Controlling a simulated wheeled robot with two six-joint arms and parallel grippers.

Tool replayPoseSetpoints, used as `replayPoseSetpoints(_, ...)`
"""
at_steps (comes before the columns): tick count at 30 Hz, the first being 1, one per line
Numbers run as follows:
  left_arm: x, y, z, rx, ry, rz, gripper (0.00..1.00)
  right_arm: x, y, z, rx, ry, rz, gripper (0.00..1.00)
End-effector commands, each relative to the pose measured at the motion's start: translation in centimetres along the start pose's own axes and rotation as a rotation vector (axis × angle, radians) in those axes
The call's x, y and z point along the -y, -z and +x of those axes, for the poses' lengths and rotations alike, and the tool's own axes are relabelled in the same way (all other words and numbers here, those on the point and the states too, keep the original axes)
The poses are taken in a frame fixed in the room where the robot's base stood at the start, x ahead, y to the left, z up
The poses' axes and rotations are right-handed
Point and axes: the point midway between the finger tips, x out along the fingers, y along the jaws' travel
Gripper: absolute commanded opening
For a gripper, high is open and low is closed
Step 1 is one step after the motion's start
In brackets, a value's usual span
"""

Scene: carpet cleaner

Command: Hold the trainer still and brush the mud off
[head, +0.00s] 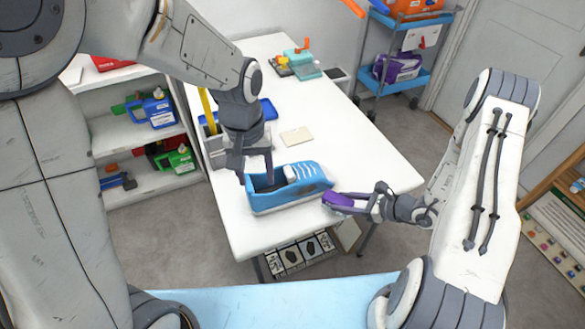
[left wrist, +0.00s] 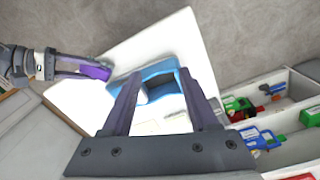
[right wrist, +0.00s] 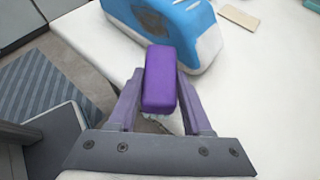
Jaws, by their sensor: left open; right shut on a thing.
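The trainer (head: 287,190), blue with a white sole and laces, sits upright on the white table (head: 340,130). Its dark ankle opening is at the left, its toe at the right. My left gripper (head: 254,172) is open above the heel end. In the left wrist view the trainer (left wrist: 157,73) shows between its spread fingers. My right gripper (head: 353,203) is shut on a purple brush (right wrist: 160,78) beside the toe. In the right wrist view the trainer (right wrist: 190,42) is just beyond the brush; contact cannot be told.
A beige card (head: 297,137) and a blue tray (head: 262,110) lie behind the trainer. Shelves (head: 140,130) stand left and a blue trolley (head: 400,75) at the back. The table's right half is largely clear.

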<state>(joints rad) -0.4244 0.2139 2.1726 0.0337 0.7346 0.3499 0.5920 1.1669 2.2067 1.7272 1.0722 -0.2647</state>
Motion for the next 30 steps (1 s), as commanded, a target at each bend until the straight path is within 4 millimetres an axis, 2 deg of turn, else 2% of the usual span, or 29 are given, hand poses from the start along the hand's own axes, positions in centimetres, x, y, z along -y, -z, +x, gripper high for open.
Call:
replayPoseSetpoints(1,0.7,1.8,1.2,0.006,0.008,-0.064,0.60,0.0,0.0,0.0,0.000,0.001,0.000,0.00)
replayPoseSetpoints(3,1.5,3.8,2.6,0.008,0.015,-0.142,0.60,0.0,0.0,-0.1,0.000,0.002,0.001,0.00)
replayPoseSetpoints(9,3.5,7.4,5.5,0.007,0.027,-0.291,0.60,0.0,0.0,-0.1,0.000,0.002,0.001,0.00)
replayPoseSetpoints(13,4.1,8.3,6.3,0.007,0.030,-0.329,0.60,0.0,0.0,-0.1,0.000,0.002,0.001,0.00)
replayPoseSetpoints(20,4.2,8.3,8.3,0.009,0.031,-0.334,0.60,0.0,0.0,-0.1,0.000,0.002,0.001,0.00)
replayPoseSetpoints(30,4.3,8.2,13.4,0.010,0.031,-0.333,0.60,0.0,0.0,-0.1,0.000,0.002,0.001,0.00)
